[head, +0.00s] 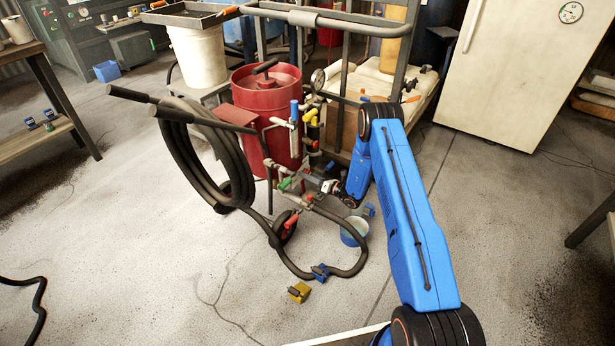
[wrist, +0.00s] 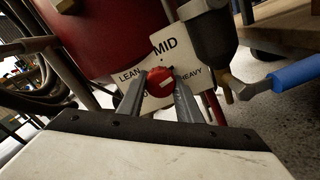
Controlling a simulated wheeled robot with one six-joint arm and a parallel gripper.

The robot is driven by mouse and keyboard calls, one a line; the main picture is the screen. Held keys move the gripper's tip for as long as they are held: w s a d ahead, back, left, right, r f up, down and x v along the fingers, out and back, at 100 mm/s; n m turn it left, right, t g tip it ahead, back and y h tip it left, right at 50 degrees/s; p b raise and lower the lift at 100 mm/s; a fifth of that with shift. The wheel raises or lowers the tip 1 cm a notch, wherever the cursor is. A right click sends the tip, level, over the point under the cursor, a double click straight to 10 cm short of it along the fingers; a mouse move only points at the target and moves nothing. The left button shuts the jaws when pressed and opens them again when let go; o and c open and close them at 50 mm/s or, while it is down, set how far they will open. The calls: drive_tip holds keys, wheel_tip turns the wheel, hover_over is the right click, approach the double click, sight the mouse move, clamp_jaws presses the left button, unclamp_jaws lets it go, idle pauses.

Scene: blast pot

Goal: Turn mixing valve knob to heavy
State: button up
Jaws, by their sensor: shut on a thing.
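The mixing valve knob (wrist: 159,78) is small, round and red in the wrist view. It sits in front of a white label plate (wrist: 162,46) reading LEAN at left, MID at top and HEAVY at right; lower lettering is partly covered. My gripper (wrist: 160,88) is shut on the knob, one grey finger on each side. Which mark the knob points to I cannot tell. In the head view my gripper (head: 316,184) reaches the piping low in front of the red blast pot (head: 268,95); the knob cannot be made out there.
A thick dark hose (head: 190,155) coils left of the pot and loops over the floor. A dark filter bowl (wrist: 212,48) and a blue-handled valve (wrist: 295,73) stand right of the plate. A blue-and-white bucket (head: 354,232) and a yellow piece (head: 299,292) are on the floor.

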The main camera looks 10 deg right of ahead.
drive_tip(key=shift+m, duration=1.1)
drive_tip(key=o, duration=1)
drive_tip(key=shift+f, duration=0.1)
drive_tip(key=shift+o, duration=0.2)
